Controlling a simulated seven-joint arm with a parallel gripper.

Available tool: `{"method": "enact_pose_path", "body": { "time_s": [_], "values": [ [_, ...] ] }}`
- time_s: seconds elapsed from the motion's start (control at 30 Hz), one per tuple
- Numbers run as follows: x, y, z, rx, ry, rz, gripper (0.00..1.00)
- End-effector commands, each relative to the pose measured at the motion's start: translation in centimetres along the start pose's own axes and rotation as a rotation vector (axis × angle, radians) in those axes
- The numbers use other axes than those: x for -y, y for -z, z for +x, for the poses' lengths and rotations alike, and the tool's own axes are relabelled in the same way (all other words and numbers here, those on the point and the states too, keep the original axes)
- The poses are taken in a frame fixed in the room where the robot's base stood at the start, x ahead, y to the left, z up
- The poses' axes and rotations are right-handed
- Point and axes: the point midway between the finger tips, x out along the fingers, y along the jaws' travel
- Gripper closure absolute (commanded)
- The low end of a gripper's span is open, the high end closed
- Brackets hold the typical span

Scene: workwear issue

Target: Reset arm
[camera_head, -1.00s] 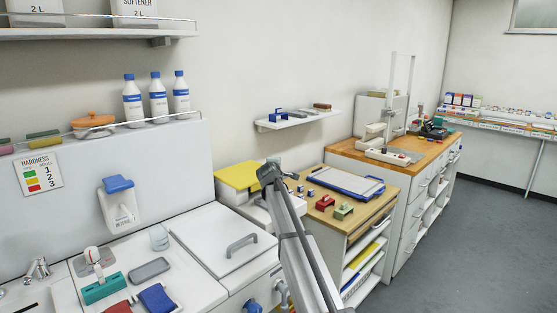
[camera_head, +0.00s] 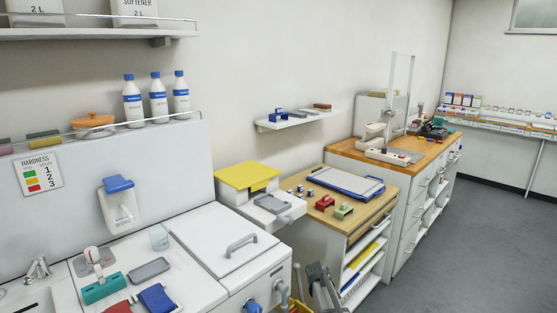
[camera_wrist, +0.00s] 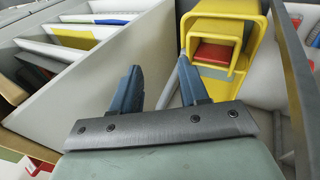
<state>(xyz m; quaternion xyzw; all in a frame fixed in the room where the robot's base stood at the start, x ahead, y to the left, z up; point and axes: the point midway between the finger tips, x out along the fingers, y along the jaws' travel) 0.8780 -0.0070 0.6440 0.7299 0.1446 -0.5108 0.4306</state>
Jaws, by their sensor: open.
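My gripper shows in the wrist view, its two blue-grey fingers (camera_wrist: 160,85) apart with nothing between them. They point toward the pale side panel of a cabinet, with a yellow frame-like object (camera_wrist: 225,30) close by on the right. A red piece (camera_wrist: 213,54) sits inside that yellow object. In the head view only a grey part of my arm shows at the bottom edge, in front of the wooden-topped cabinet; the fingers cannot be made out there.
The wooden-topped cabinet (camera_head: 318,222) holds a blue-edged board (camera_head: 345,183) and red and green small items. A white machine with a yellow lid (camera_head: 247,176) stands to its left. A white lidded unit (camera_head: 222,240) is nearer. Grey floor (camera_head: 470,220) is clear at right.

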Motion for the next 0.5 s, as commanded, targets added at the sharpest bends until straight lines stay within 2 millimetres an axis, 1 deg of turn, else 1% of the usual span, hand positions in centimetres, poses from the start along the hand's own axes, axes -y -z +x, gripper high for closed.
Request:
{"method": "enact_pose_path", "body": {
  "time_s": [0.03,0.07,0.1,0.17,0.2,0.23,0.27,0.3,0.37,0.4,0.47,0.5],
  "values": [
    [2.8,-2.2,0.7,0.025,0.036,0.026,0.56],
    [4.1,-3.2,1.1,0.038,0.057,0.042,0.56],
    [5.8,-4.4,1.6,0.055,0.083,0.066,0.56],
    [8.5,-6.4,2.3,0.085,0.121,0.099,0.56],
    [10.2,-7.7,2.7,0.104,0.146,0.121,0.56],
    [11.5,-8.7,2.9,0.119,0.165,0.139,0.56],
    [12.8,-9.7,3.1,0.134,0.184,0.155,0.56],
    [14.6,-11.1,3.3,0.156,0.208,0.178,0.56],
    [17.1,-13.0,3.5,0.188,0.243,0.212,0.56],
    [18.8,-14.3,3.6,0.211,0.267,0.235,0.56],
    [21.3,-16.3,3.6,0.245,0.300,0.268,0.56],
    [23.0,-17.6,3.5,0.270,0.323,0.290,0.56]
  ]
}}
